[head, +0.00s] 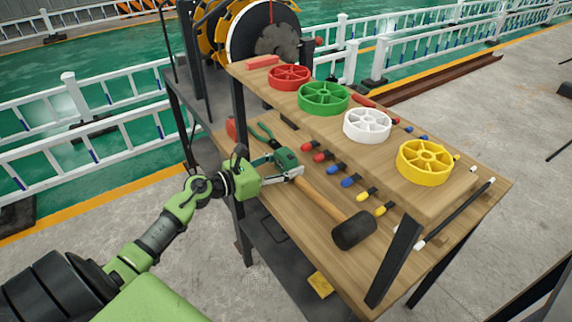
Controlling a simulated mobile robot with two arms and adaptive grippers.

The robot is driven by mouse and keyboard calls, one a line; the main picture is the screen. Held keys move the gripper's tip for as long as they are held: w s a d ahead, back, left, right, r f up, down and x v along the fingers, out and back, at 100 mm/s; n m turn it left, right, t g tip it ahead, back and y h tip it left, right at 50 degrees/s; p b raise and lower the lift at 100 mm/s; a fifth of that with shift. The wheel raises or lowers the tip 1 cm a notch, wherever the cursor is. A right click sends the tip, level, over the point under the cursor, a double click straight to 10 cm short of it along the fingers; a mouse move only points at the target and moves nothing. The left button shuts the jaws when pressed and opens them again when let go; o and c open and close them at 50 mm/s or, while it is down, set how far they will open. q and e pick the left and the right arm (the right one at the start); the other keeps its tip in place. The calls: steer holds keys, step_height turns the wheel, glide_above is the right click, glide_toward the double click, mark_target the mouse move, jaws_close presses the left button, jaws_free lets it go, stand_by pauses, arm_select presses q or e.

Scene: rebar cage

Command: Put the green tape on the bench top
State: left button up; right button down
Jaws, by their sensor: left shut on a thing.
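The green tape (286,157) is a small rounded green case. It is in the jaws of my left gripper (283,168) at the left edge of the bench. My left gripper is shut on it. The gripper hides part of the tape, and I cannot tell whether the tape touches the wood below. The wooden bench top (285,218) lies under and to the right of the gripper. My right gripper is not in view.
A hammer (353,230) lies close to the tape, with green-handled pliers (262,135) behind. Several screwdrivers (348,182) line the bench beneath a raised shelf (384,150). On the shelf are red (289,77), green (323,98), white (367,125) and yellow (424,162) spoked wheels.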

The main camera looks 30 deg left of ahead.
arm_select(q)
steer(key=o, duration=1)
steer(key=shift+f, duration=0.1)
steer(key=shift+o, duration=0.2)
